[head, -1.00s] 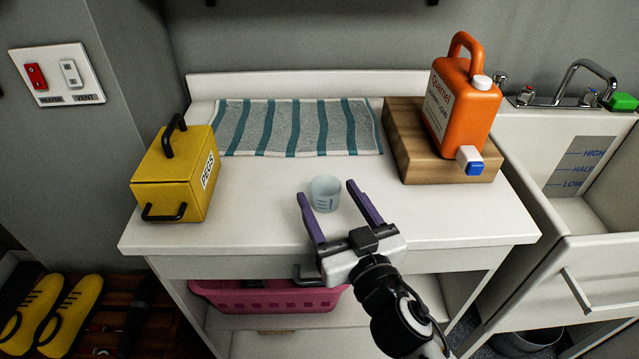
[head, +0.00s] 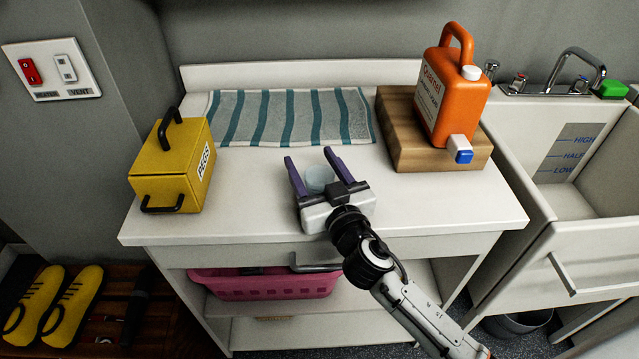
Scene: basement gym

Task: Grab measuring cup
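The measuring cup (head: 319,178) is small, pale blue and translucent, standing upright on the white counter (head: 250,200). My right gripper (head: 309,160) is open, with its two purple fingers on either side of the cup. The gripper body hides the lower front of the cup. I cannot tell whether either finger touches it. My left gripper is not in view.
A yellow pegs box (head: 172,170) stands at the counter's left. A striped towel (head: 290,117) lies at the back. An orange jug (head: 450,95) sits on a wooden block (head: 400,125) at the right, beside a sink (head: 570,200). A pink basket (head: 262,287) is below.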

